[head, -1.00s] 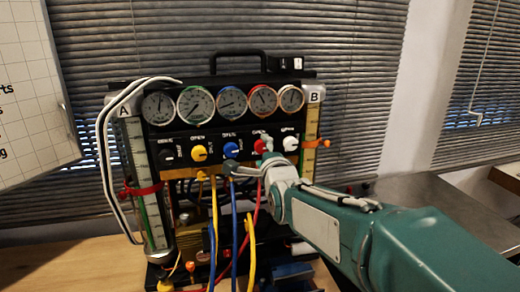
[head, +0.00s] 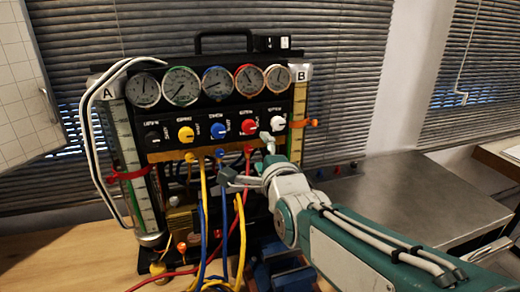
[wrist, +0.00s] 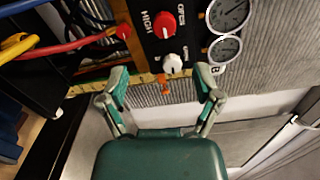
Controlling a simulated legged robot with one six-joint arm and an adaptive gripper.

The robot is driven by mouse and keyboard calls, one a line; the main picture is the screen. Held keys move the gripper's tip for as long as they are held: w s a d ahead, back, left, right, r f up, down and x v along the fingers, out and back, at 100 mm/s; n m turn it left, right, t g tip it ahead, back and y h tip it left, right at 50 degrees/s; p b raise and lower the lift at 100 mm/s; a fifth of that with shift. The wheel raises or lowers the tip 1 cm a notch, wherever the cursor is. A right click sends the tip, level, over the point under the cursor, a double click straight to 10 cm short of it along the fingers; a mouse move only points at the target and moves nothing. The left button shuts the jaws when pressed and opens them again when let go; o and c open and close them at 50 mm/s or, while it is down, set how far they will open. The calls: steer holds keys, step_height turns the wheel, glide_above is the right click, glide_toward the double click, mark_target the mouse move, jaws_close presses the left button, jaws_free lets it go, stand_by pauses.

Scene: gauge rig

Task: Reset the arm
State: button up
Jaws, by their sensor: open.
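The gauge rig (head: 215,135) stands on a wooden bench, with several round gauges (head: 217,83) above a row of knobs. The red knob (head: 249,127) and white knob (head: 278,123) are in full view; the blue knob (head: 218,130) and yellow knob (head: 185,134) are to their left. My gripper (head: 248,160) is in front of the rig, below the red and white knobs. In the wrist view my gripper (wrist: 160,80) has its fingers spread with nothing between them. The red knob (wrist: 164,24) and white knob (wrist: 173,63) show beyond, apart from the fingers.
Yellow, blue and red hoses (head: 207,225) hang from the rig's front, left of my arm. A metal table (head: 410,195) stands at the right. A blue object (head: 283,268) sits low in front of the rig. Blinds are behind.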

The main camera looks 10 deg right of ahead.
steer(key=s+d+f+n+g+h, duration=0.1)
steer(key=s+d+f+n+g, duration=0.4)
steer(key=s, duration=0.6)
steer(key=s+d+f+n+g+h, duration=0.2)
steer(key=s+d+f+n+g, duration=0.3)
steer(key=s+f+n, duration=0.5)
steer(key=s+n+g, duration=0.1)
steer(key=n+g, duration=0.1)
steer(key=shift+n, duration=0.3)
